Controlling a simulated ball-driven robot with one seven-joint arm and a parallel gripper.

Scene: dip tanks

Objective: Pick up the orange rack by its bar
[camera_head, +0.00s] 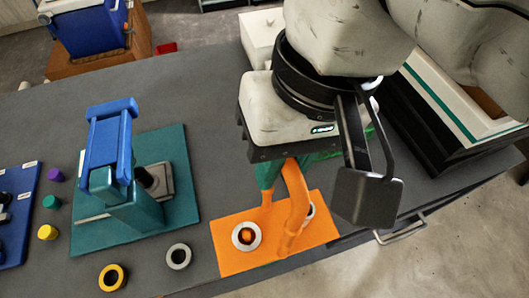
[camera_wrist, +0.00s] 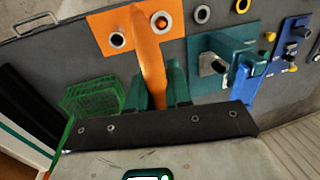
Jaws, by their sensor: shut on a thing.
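My gripper (camera_head: 282,168) hangs over the front part of the grey table. Its teal fingers, also seen in the wrist view (camera_wrist: 158,88), stand on both sides of an orange upright piece (camera_head: 295,195) and are shut on it. I take this piece for the orange rack's bar; it also shows in the wrist view (camera_wrist: 151,58). It slants over an orange plate (camera_head: 325,230) with pale-rimmed round fittings. My gripper hides the upper end of the piece. I cannot tell whether its lower end touches the plate.
A teal stand (camera_head: 140,215) with a blue upper part (camera_head: 108,145) stands to the left. A yellow ring (camera_head: 112,278) and a grey ring (camera_head: 178,256) lie in front. A green mesh basket (camera_wrist: 92,98) is beside my gripper. Bare table lies behind the stand.

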